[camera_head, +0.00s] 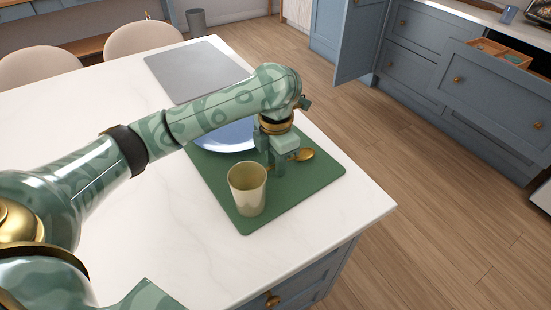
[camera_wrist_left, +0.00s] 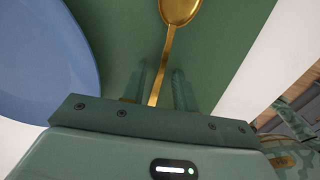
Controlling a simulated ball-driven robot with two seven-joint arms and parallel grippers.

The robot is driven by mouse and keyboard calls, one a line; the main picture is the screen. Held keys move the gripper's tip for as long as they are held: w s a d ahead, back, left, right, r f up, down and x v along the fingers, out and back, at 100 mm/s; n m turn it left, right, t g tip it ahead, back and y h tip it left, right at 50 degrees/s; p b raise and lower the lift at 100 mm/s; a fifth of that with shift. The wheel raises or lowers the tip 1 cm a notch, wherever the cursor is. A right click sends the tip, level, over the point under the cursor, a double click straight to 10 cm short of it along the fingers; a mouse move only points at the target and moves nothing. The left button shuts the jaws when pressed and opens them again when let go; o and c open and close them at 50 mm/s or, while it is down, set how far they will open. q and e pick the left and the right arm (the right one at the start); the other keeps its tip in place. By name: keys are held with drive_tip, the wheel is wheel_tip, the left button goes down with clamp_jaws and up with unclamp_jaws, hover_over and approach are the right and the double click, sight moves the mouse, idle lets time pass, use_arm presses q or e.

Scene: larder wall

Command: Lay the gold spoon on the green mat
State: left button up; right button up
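The gold spoon (camera_head: 303,155) appears to lie on the green mat (camera_head: 310,183), right of the blue plate. Its bowl (camera_wrist_left: 180,10) points away from my gripper in the left wrist view, where the mat (camera_wrist_left: 225,40) also shows. My left gripper (camera_head: 275,163) is low over the mat, pointing down. In the left wrist view its fingers (camera_wrist_left: 160,80) stand apart on either side of the spoon's handle, with green showing between handle and fingers. The handle's near end is hidden by the gripper. My right gripper is not in view.
A blue plate (camera_head: 225,136) lies on the mat, partly behind my left arm. A cream cup (camera_head: 247,190) stands on the mat close to the gripper. A grey mat (camera_head: 190,70) lies empty farther back. The white counter (camera_head: 320,235) is bare near its front corner.

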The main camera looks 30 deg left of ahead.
use_arm(q)
drive_tip(key=shift+r, duration=0.1)
wheel_tip(320, 180, up, 12)
drive_tip(key=p, duration=0.6)
idle(1.0)
